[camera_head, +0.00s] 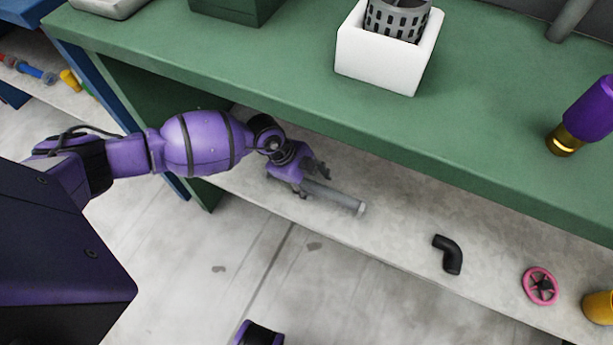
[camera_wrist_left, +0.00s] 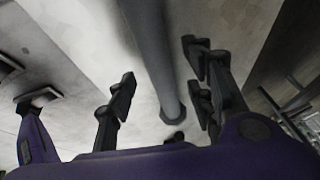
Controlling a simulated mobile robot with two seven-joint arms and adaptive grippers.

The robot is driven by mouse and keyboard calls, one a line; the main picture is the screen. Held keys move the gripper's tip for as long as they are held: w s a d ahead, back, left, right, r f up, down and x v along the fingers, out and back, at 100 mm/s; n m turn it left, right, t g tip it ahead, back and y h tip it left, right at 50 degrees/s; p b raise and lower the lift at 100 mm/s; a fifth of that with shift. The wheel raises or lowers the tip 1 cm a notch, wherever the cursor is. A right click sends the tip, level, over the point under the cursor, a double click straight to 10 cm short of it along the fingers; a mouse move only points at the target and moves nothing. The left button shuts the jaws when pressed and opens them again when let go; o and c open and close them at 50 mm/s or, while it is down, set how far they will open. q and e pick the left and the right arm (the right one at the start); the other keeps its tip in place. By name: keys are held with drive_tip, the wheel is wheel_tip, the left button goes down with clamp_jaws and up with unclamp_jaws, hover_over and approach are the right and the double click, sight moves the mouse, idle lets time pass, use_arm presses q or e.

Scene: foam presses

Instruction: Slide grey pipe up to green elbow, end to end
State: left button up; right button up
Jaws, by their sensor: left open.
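A grey pipe (camera_head: 338,198) lies on the pale lower shelf under the green bench top. My left gripper (camera_head: 313,182) is open at the pipe's left part. In the left wrist view the pipe (camera_wrist_left: 153,50) runs between the spread fingers (camera_wrist_left: 160,95), with a gap visible on the left side. Contact on the right side is unclear. No green elbow is seen; a black elbow (camera_head: 450,255) lies on the same shelf, to the right of the pipe and clearly apart from it. The pipe's left end is hidden by the gripper in the head view. My right gripper is not seen.
A pink handwheel (camera_head: 540,286) and a yellow object (camera_head: 600,307) lie right of the elbow. The green bench top (camera_head: 270,70) overhangs the shelf and carries a white box (camera_head: 375,62) and a purple and brass object (camera_head: 588,112). Shelf between pipe and elbow is clear.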

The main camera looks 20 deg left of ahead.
use_arm(q)
drive_tip(key=shift+b+x, duration=0.3)
drive_tip(key=shift+x, duration=0.75)
drive_tip(key=shift+r, duration=0.1)
clamp_jaws()
